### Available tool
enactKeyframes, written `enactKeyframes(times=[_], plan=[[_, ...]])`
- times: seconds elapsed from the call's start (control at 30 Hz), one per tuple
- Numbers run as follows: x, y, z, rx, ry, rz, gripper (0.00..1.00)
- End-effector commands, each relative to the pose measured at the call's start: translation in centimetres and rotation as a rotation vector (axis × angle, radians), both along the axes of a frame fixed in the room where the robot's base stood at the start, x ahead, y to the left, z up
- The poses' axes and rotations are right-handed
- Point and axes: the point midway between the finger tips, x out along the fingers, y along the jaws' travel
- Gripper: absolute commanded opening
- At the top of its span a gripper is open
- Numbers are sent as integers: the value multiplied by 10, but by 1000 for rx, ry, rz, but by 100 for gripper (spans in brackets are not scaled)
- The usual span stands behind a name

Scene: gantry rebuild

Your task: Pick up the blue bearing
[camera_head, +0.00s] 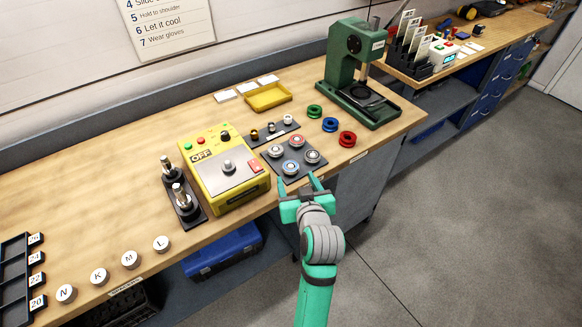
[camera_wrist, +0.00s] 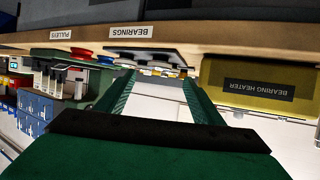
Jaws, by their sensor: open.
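Several silver ring-shaped bearings with small coloured centres sit on a dark mat (camera_head: 267,159) near the bench's front edge. The front one looks like the blue bearing (camera_head: 290,167); its colour is small and hard to be sure of. My gripper (camera_head: 299,184) is open and empty, in front of the bench edge just below the mat. In the wrist view my gripper (camera_wrist: 158,92) has its two green fingers spread toward the bench edge. There the bearings show only edge-on beyond the fingertips, and their colours are hard to tell.
A yellow bearing heater (camera_head: 223,180) stands left of the mat. Green, blue and red pulleys (camera_head: 347,139) lie to its right, before a green press (camera_head: 345,62). A yellow tray (camera_head: 268,97) lies behind. The BEARINGS label (camera_wrist: 130,32) is on the bench edge. Open floor lies right.

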Motion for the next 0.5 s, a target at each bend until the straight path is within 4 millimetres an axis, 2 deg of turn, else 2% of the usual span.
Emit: enactKeyframes(times=[0.1, 0.27, 0.5], plan=[[12, 3, -4, 0, -1, 0, 61], [19, 4, -8, 0, 0, -1, 61], [49, 11, -16, 0, 0, 0, 61]])
